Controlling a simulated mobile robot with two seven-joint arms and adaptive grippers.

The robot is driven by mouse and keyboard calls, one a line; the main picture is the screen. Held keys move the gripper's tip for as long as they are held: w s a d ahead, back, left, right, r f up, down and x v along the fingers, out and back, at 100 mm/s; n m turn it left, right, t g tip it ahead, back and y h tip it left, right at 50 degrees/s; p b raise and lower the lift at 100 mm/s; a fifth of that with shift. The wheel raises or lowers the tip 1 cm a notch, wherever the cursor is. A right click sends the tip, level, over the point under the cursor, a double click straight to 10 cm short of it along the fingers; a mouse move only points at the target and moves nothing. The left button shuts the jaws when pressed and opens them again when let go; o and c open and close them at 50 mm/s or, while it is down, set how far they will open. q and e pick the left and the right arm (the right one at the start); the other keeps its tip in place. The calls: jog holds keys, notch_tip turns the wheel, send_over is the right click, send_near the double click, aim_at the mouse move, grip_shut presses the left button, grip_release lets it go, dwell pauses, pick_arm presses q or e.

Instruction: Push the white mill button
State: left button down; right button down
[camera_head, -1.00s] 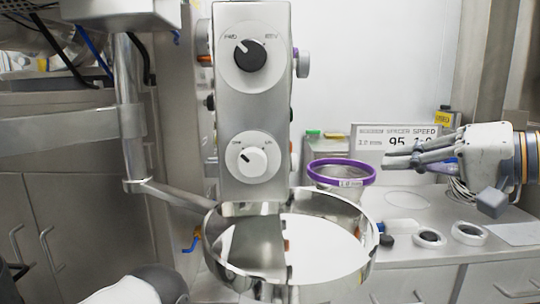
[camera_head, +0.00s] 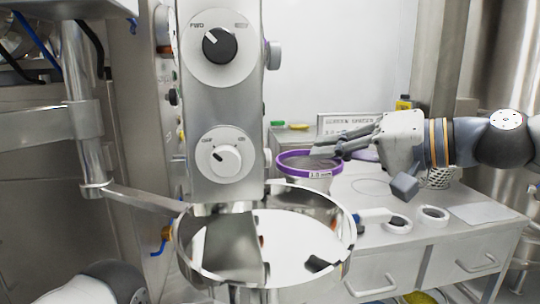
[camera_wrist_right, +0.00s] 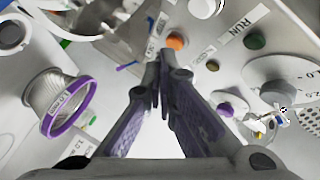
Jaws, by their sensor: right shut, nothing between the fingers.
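The mill (camera_head: 222,110) is a grey metal column with a black FWD knob (camera_head: 219,46) and a white-faced OFF knob (camera_head: 225,161). In the right wrist view, a side panel carries a white round button (camera_wrist_right: 203,8) at the top edge near a RUN label (camera_wrist_right: 248,25), a green button (camera_wrist_right: 257,41), an orange button (camera_wrist_right: 175,41) and a purple one (camera_wrist_right: 225,108). I cannot tell for sure which is the mill button. My right gripper (camera_head: 318,151) is shut and empty, to the right of the column; its fingers (camera_wrist_right: 160,75) point toward the panel without visible contact. My left gripper is out of view.
A steel pan (camera_head: 349,240) sits below the column. A purple-rimmed sieve (camera_head: 311,173) stands on the counter (camera_head: 460,236) below my right fingers. A steel pipe arm (camera_head: 130,197) is at left.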

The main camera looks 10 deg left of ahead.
aim_at(266, 158)
jog(key=shift+s+a+p, duration=0.1)
jog(key=shift+s+a, duration=0.15)
jog(key=shift+a, duration=0.5)
jog(key=shift+s+a+p, duration=0.15)
jog(key=shift+s+a, duration=0.1)
jog(key=shift+a, duration=0.55)
jog(key=shift+s+a+p, duration=0.1)
jog(key=shift+s+a, duration=0.15)
jog(key=shift+a, duration=0.5)
jog(key=shift+a, duration=0.1)
jog(key=shift+s+a, duration=0.1)
jog(key=shift+a, duration=0.2)
